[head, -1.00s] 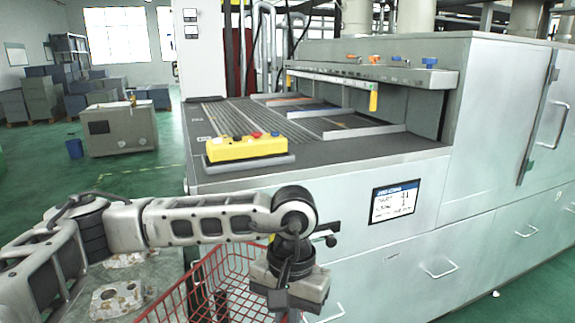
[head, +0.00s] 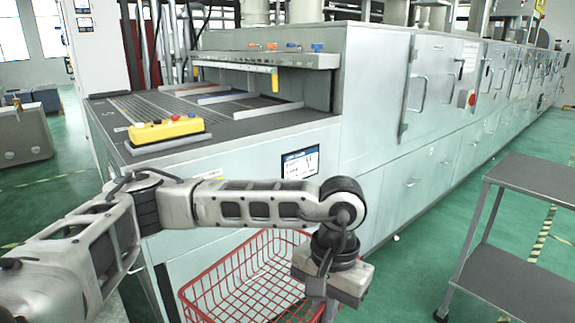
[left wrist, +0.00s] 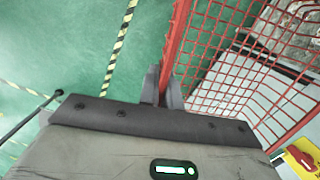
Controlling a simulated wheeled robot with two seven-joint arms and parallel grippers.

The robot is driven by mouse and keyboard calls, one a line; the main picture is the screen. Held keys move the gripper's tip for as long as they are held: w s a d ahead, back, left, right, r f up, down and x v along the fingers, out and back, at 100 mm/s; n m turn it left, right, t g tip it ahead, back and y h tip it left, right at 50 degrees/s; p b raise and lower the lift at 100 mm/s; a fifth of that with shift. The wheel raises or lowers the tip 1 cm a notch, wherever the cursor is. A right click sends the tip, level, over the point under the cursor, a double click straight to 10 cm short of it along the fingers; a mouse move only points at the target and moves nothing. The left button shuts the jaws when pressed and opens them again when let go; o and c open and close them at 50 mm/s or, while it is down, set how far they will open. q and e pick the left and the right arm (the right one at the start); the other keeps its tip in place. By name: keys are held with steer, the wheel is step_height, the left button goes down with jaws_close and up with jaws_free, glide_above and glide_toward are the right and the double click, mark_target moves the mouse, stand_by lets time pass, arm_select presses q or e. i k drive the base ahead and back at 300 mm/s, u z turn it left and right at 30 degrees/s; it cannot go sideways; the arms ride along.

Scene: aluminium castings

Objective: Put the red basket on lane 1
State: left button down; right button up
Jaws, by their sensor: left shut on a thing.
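The red wire basket (head: 250,283) hangs in front of the machine, low in the head view. My left gripper (head: 326,308) is at its right side; the fingertips are partly cut off by the frame edge. In the left wrist view the two fingers (left wrist: 164,88) are shut on the rim of the red basket (left wrist: 228,62). The basket looks empty where I can see into it. The machine's loading bed (head: 160,107) lies behind and above the basket, split by dividers into lanes. I cannot read which is lane 1. My right gripper is out of view.
A yellow control box (head: 166,131) sits on the bed's front edge. A small label screen (head: 300,162) is on the machine front. A grey two-shelf cart (head: 535,180) stands at the right. Green floor (head: 420,235) is open between cart and machine.

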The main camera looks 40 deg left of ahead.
mark_target(200, 115)
steer(key=z, duration=0.8)
steer(key=i, duration=1.25)
steer(key=u, duration=2.35)
